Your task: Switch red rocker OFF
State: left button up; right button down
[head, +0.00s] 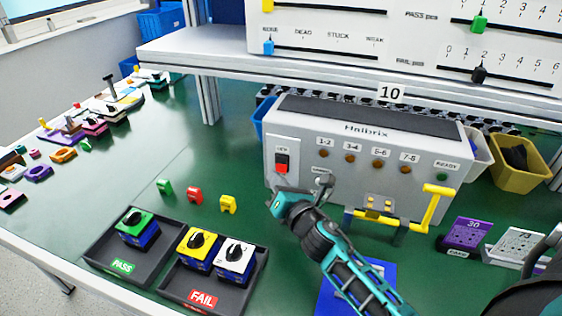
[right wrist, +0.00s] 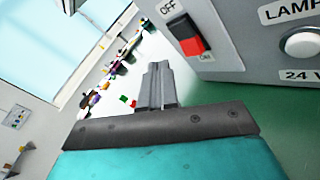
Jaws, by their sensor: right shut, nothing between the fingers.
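The red rocker (head: 282,162) is at the left end of the grey Halbrix box's front face (head: 350,183). In the right wrist view the rocker (right wrist: 188,37) has a dark upper part and a red lower part, with OFF above and ON below. I cannot tell for sure which end is pressed in. My right gripper (head: 271,202) is in front of the box, below the rocker and apart from it. In the right wrist view its grey fingers (right wrist: 155,72) are together and empty, left of and below the rocker. My left gripper is not in view.
The box also carries a LAMP button (right wrist: 302,43), indicator lamps and a yellow handle (head: 433,208). Small green, red and yellow pieces (head: 195,195) lie left of my gripper. PASS (head: 122,267) and FAIL (head: 203,300) trays stand at front left. A shelf (head: 225,52) overhangs behind.

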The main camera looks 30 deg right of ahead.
jog(key=shift+s+a+f+b, duration=0.25)
jog(key=shift+s+a+b, duration=0.05)
jog(key=shift+s+a, duration=0.85)
